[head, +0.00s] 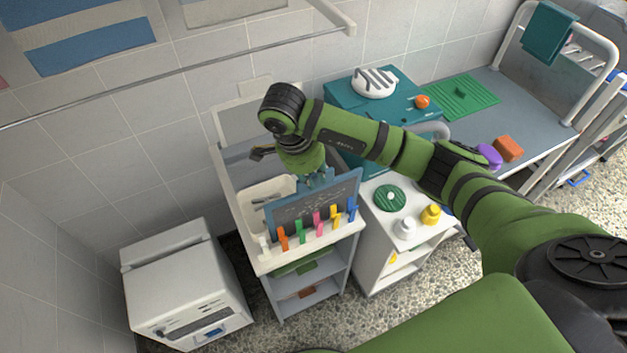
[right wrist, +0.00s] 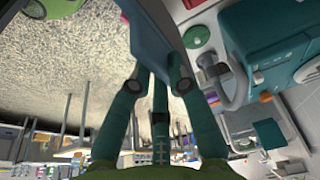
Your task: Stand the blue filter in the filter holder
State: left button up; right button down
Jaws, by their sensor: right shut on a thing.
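The blue filter (head: 316,204) is a flat panel with a blue frame and a dark, speckled face. My right gripper (head: 317,179) is shut on its upper edge, and the panel is held roughly upright above the white cart. In the right wrist view the filter (right wrist: 152,32) extends away from between my teal fingers (right wrist: 158,75). The panel hides part of the cart top behind it. I cannot make out which part is the filter holder, or whether the panel's lower edge touches anything. My left gripper is not in view.
Several coloured pegs (head: 318,225) stand along the cart's front edge (head: 310,250). A white basin (head: 258,203) is left of the panel. A white cabinet (head: 372,225) with a green disc (head: 390,198) stands right; a white machine (head: 187,285) stands lower left.

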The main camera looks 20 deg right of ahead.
jog(key=shift+f, duration=1.2)
jog(key=c, duration=1.2)
grip_release()
